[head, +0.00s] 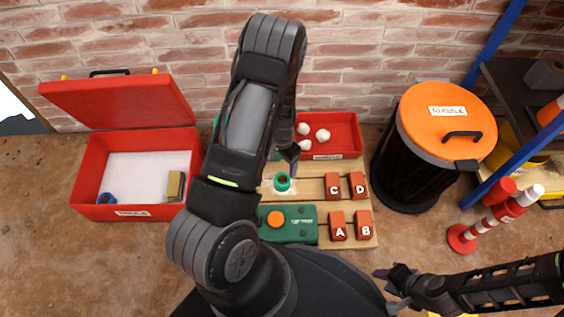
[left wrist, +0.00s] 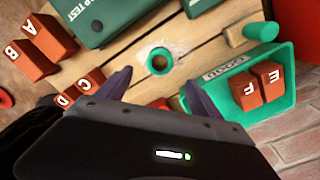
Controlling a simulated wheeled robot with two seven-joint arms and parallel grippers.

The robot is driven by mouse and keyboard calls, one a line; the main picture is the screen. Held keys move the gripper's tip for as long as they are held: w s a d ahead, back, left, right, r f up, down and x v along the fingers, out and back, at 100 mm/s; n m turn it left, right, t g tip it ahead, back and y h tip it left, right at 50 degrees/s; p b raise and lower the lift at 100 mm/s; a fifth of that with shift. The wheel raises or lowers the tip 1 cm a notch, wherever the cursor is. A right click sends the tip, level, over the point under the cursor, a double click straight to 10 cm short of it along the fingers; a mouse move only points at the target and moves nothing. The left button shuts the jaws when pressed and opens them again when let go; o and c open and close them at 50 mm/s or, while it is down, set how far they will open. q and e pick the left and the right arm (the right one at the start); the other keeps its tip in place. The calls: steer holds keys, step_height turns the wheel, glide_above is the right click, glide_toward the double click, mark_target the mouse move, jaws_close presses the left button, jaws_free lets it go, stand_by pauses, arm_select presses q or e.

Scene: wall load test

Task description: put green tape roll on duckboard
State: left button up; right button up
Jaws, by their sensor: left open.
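The green tape roll (head: 282,182) lies flat on the wooden slats of the duckboard (head: 312,187), on a pale patch. In the left wrist view the tape roll (left wrist: 158,61) shows its dark hole, with the duckboard (left wrist: 200,52) around it. My left gripper (head: 289,153) is mostly hidden behind its own arm in the head view. In the left wrist view its two fingers (left wrist: 157,88) are apart and empty, with the roll beyond their tips, not between them. My right gripper (head: 391,282) is at the lower right, away from the duckboard; its finger gap is unclear.
Red blocks (head: 338,226) and a green test case (head: 288,224) occupy the duckboard. A green tray (left wrist: 285,100) holds blocks E and F. Around it stand a red tray (head: 345,135) with white lumps, an open red toolbox (head: 130,212) and a rubble bin (head: 425,150).

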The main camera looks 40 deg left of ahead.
arm_select(q)
steer(key=s+d, duration=0.2)
steer(key=d, duration=0.3)
steer(key=s+d+f+n+h, duration=0.1)
steer(key=s+d, duration=0.2)
steer(key=d, duration=0.3)
steer(key=s+d+h, duration=0.1)
steer(key=s+d, duration=0.1)
steer(key=d, duration=0.3)
steer(key=shift+s+d+f+n+t, duration=0.2)
steer(key=shift+f+n+t, duration=0.1)
steer(key=shift+n, duration=0.1)
steer(key=s+d+r+h, duration=0.1)
steer(key=s+d+r, duration=0.1)
steer(key=d, duration=0.3)
steer(key=s+d+r+n, duration=0.1)
steer(key=s+d, duration=0.2)
steer(key=d, duration=0.2)
steer(key=shift+s+d+r+t+h, duration=0.15)
steer(key=shift+d+r+t+h, duration=0.15)
steer(key=shift+r+t+h, duration=0.1)
steer(key=shift+f, duration=0.1)
